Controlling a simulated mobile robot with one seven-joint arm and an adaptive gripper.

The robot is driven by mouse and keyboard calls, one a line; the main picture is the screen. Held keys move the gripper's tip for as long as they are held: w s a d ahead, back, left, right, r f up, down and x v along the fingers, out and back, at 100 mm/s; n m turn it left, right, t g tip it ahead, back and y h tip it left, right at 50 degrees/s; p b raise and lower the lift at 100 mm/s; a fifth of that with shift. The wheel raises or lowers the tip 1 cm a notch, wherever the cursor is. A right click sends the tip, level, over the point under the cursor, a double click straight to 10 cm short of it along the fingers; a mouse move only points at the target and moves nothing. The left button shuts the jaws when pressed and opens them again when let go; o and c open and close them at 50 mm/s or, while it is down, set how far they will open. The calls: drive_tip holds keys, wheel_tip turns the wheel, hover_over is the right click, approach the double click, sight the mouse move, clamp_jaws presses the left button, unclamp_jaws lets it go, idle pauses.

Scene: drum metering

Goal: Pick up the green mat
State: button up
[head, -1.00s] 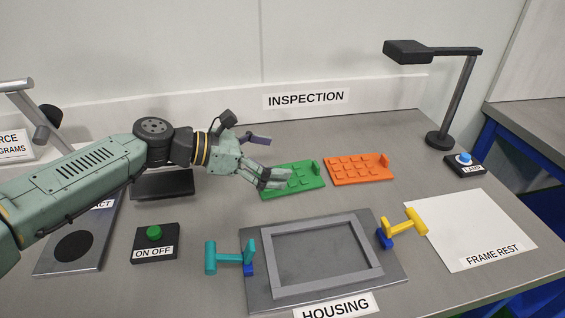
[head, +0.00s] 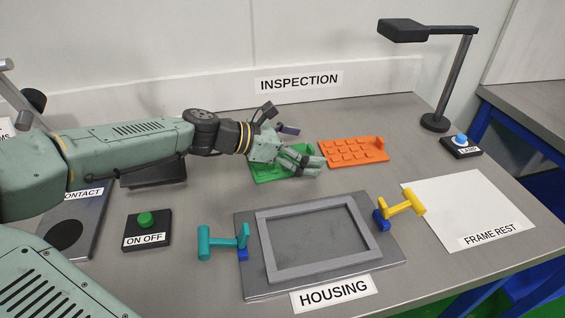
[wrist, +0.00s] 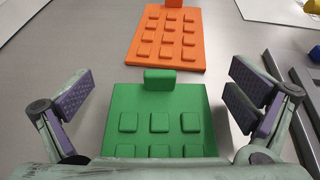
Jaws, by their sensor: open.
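The green mat (head: 268,176) is a flat plate with rows of raised square bumps and an upright tab at one end. It lies on the table below the INSPECTION label. In the wrist view the green mat (wrist: 160,112) sits between my open fingers, its tab toward the top and its near part hidden by my gripper's body. My gripper (head: 309,164) is over the mat in the head view and covers part of it. In the wrist view my gripper (wrist: 160,98) has its purple-padded fingers spread wide on both sides, apart from the mat and empty.
An orange mat (head: 352,152) of the same kind lies just right of the green one. The grey housing frame (head: 262,250) with teal (head: 204,243) and yellow (head: 414,201) handles is in front. A lamp (head: 455,85) stands at the back right.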

drive_tip(key=shift+c, duration=0.2)
drive_tip(key=c, duration=1.9)
